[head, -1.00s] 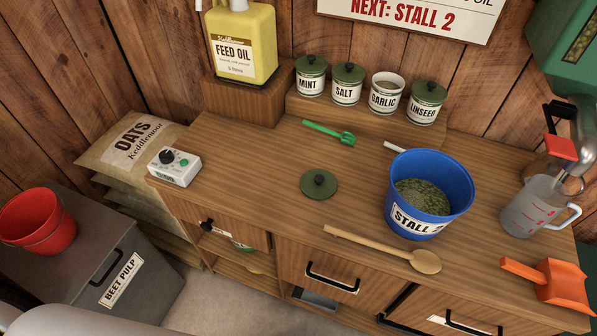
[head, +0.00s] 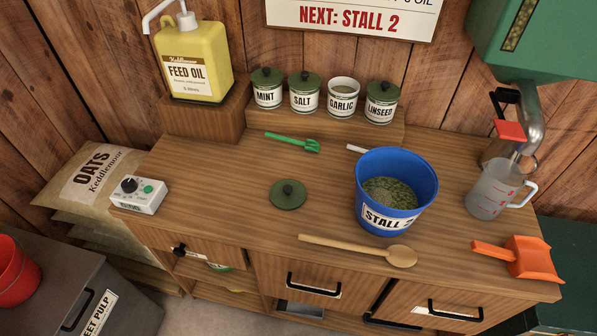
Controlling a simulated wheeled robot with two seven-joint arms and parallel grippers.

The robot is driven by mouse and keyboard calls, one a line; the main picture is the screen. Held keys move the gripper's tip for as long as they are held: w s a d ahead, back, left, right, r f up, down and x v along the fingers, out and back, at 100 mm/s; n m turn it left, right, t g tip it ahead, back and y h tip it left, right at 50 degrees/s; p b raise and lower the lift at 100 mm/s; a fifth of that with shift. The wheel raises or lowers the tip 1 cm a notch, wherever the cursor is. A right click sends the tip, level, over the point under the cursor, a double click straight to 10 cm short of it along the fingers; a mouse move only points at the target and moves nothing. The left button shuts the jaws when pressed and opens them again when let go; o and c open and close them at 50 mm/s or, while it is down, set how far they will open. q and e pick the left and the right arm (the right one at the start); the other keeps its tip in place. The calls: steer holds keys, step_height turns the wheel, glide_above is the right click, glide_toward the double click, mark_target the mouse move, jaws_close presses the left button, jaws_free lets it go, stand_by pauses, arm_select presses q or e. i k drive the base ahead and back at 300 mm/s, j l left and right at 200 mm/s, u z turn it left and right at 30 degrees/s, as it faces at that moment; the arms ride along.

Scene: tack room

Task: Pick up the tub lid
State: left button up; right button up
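The tub lid (head: 288,195) is a round dark green disc with a black knob on top. It lies flat on the wooden counter, left of the blue bucket. The open garlic tub (head: 342,100) has no lid and stands on the raised shelf at the back. The mint (head: 267,89), salt (head: 304,93) and linseed (head: 381,102) tubs beside it wear matching green lids. Neither of my grippers shows in the head view.
A blue "STALL 2" bucket (head: 427,193) with green feed stands right of the lid. A wooden spoon (head: 358,247) lies in front and a green scoop (head: 292,142) behind. A timer box (head: 138,195) sits left. A jug (head: 494,190) and orange scoop (head: 520,258) are at right. Counter around the lid is clear.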

mark_target(287, 195)
steer(key=k+l+z, duration=0.1)
steer(key=l, duration=0.2)
steer(key=k+l+z, duration=0.1)
steer(key=k+l, duration=0.25)
steer(key=l, duration=0.25)
steer(key=k+l+z, duration=0.15)
steer(key=l, duration=0.2)
